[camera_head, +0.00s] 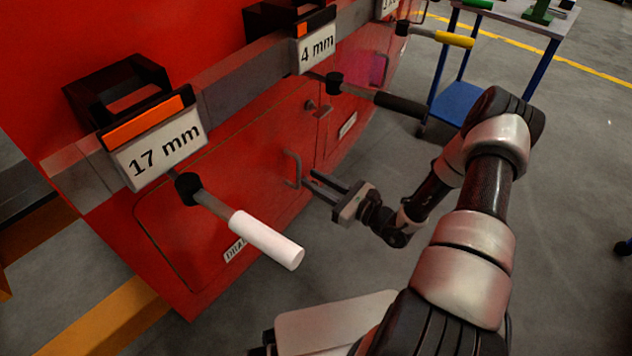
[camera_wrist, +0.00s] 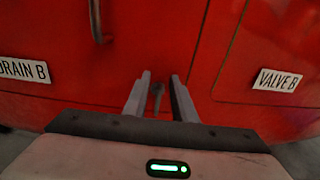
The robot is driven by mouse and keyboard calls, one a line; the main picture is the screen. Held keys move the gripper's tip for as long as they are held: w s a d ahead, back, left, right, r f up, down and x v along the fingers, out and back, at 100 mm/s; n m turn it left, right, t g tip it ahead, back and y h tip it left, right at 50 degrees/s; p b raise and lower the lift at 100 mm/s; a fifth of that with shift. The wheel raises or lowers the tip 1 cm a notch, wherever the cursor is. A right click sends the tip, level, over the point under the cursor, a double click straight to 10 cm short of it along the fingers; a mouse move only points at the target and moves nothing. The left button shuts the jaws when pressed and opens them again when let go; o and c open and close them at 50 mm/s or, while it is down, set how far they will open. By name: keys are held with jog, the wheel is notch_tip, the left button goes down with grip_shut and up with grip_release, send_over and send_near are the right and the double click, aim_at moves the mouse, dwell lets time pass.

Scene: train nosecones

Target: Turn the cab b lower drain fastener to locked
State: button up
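In the wrist view a small dark grey fastener (camera_wrist: 157,90) sits on the red front near the seam between the DRAIN B panel (camera_wrist: 70,60) and the VALVE B panel (camera_wrist: 262,45). Its visible part stands upright. My gripper (camera_wrist: 161,77) is open, with one finger on each side of the fastener and a gap showing beside it. I cannot tell how deep the fingers reach. In the head view my gripper (camera_head: 309,179) is at the lower red front, right of the drain panel's handle (camera_head: 292,170); this fastener cannot be made out there.
Another fastener (camera_head: 310,104) sits higher up. A white-gripped lever (camera_head: 266,240) and a black-gripped lever (camera_head: 400,104) stick out from the front, below the 17 mm sign (camera_head: 165,150) and 4 mm sign (camera_head: 317,48). A blue-legged table (camera_head: 520,22) stands behind.

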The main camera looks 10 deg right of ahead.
grip_shut()
jog(key=m, duration=0.1)
jog(key=m+p, duration=0.1)
jog(key=m, duration=0.1)
jog(key=shift+w+d+m, duration=0.2)
jog(key=shift+d+m, duration=0.1)
jog(key=m, duration=0.4)
jog(key=shift+w+d+f, duration=0.25)
jog(key=shift+f, duration=0.05)
jog(key=m, duration=0.4)
jog(key=f+m, duration=0.1)
jog(key=shift+w+d+m+p, duration=0.2)
jog(key=shift+d+m+p, duration=0.05)
jog(key=shift+m+p, duration=0.15)
jog(key=shift+f+m, duration=0.2)
jog(key=shift+m, duration=0.9)
jog(key=shift+f+m, duration=0.2)
jog(key=shift+m, duration=0.9)
